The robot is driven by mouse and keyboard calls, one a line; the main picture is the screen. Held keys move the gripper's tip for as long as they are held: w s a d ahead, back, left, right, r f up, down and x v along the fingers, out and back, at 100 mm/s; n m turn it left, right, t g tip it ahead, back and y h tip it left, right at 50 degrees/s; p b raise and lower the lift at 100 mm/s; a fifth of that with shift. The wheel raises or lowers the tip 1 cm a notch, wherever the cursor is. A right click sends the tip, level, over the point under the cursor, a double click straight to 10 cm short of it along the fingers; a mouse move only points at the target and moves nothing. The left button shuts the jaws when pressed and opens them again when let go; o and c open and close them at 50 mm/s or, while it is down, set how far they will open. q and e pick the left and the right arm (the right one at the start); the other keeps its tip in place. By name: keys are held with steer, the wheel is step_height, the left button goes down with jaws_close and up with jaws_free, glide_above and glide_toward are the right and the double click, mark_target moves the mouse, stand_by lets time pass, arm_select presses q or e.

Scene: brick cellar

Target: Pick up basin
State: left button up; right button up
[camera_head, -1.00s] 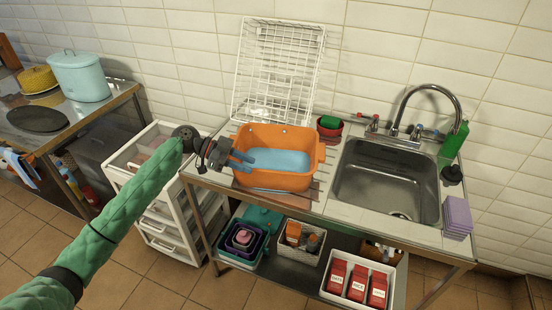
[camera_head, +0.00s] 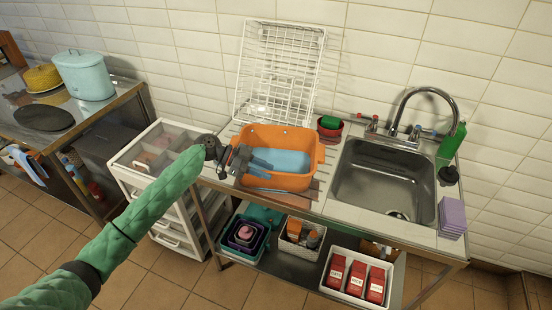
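The orange basin (camera_head: 292,183) stands on the counter left of the sink, with a light blue surface showing inside it. The gripper hides part of the basin's left side. My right gripper is not in view.
A white wire rack (camera_head: 281,75) stands behind the basin. A red bowl with a green item (camera_head: 330,126) is right of it, then the steel sink (camera_head: 385,185) and purple sponges (camera_head: 452,216). A white drawer cart (camera_head: 150,150) stands left. Below is a shelf with containers (camera_head: 299,236).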

arm_select(q)
steer(key=shift+c, duration=0.2)
jaws_close()
stand_by(1.2)
